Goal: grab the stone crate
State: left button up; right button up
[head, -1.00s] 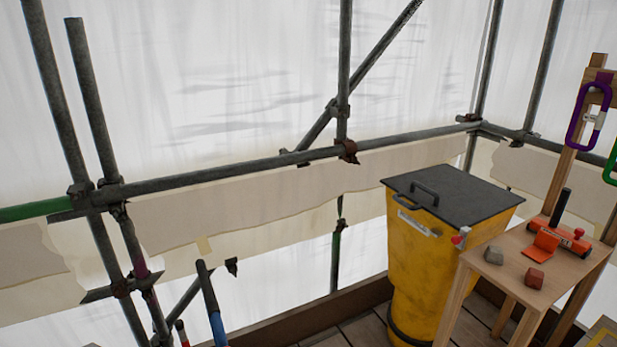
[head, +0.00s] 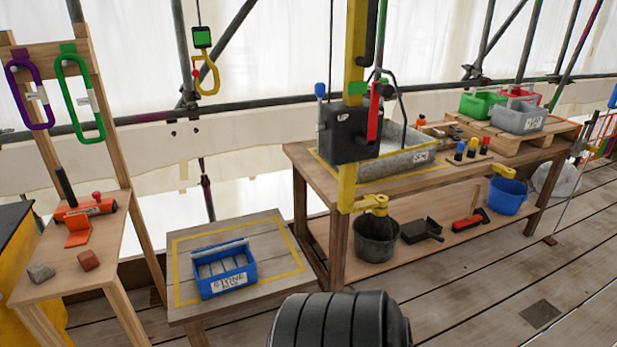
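The stone crate is a small blue carrier (head: 224,270) with a pale bar handle across its top and a white label on its front that reads "STONE" on the upper line. It stands upright on a low wooden table (head: 190,313), inside a yellow outline, left of centre in the head view. Its inside shows pale upright dividers or pieces; I cannot tell which. Neither of my grippers shows in the head view, and nothing is seen touching the crate.
A long workbench (head: 310,165) stands right of the low table, bearing a grey basin (head: 395,160) and a pallet with a grey crate (head: 518,116). A yellow post and hanging hook (head: 207,78) are near. A wooden stand (head: 75,262) is left. Plank floor is open at right.

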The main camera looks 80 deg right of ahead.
aim_at(222, 268)
jog(key=z, duration=1.9)
jog(key=i+l+z, duration=0.2)
jog(key=i+l, duration=0.35)
jog(key=i+l+z, duration=0.2)
jog(key=i+l, duration=0.25)
jog(key=i, duration=0.2)
